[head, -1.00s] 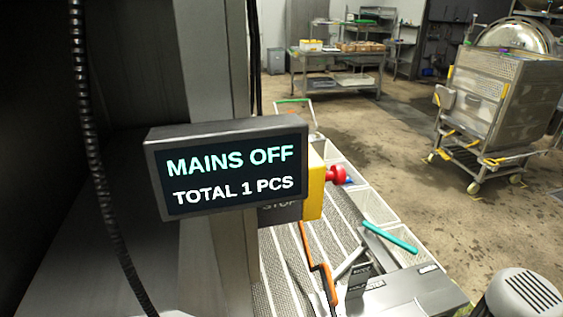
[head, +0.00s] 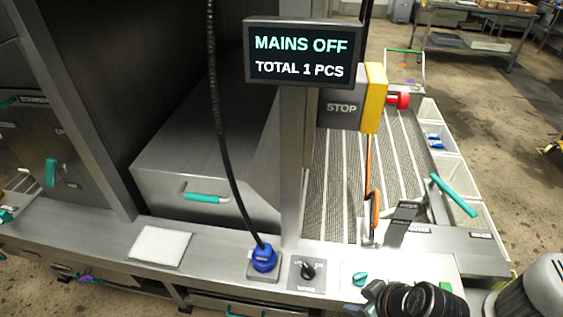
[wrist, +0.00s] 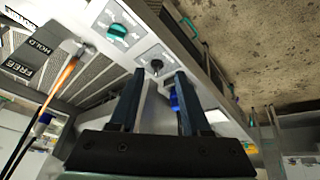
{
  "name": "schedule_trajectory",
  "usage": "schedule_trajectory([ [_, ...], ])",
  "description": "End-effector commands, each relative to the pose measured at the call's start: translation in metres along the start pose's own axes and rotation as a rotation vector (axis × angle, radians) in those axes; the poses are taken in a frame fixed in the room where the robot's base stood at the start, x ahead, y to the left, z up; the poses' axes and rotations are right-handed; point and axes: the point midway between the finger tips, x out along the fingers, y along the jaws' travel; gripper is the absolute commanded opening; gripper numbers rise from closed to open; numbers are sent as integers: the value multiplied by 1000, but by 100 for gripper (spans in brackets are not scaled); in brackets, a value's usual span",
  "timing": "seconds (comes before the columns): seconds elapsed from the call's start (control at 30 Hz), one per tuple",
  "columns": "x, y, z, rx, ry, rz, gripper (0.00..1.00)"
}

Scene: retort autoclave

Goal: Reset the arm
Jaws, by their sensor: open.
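My gripper (wrist: 159,100) is open and empty in the wrist view, its two dark fingers apart. Beyond the fingertips lies the front panel with a black rotary knob (wrist: 156,65) and a teal knob (wrist: 118,30). In the head view the black knob (head: 308,269) sits between a blue plug (head: 264,257) and the teal knob (head: 360,279). A dark part of my arm shows at the bottom right of the head view; my fingers are not clear there. The display (head: 303,52) reads MAINS OFF, TOTAL 1 PCS.
A yellow and grey STOP box (head: 372,98) with a red button (head: 398,100) stands above a ribbed conveyor bed (head: 340,170). A black cable hangs to the blue plug. A teal-handled lever (head: 453,195) sticks up at right. A white pad (head: 159,246) lies on the ledge.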

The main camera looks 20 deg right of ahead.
Motion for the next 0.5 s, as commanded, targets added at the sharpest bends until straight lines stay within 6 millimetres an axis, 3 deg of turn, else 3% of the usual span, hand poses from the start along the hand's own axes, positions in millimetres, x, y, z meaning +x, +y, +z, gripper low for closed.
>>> schedule_trajectory([
  [0.03,-4,1,-23,-5,25,35,48],
  [0.27,-38,-6,-135,18,200,186,48],
  [0.37,-65,-24,-196,37,335,240,48],
  [0.5,-119,-66,-280,80,571,266,48],
])
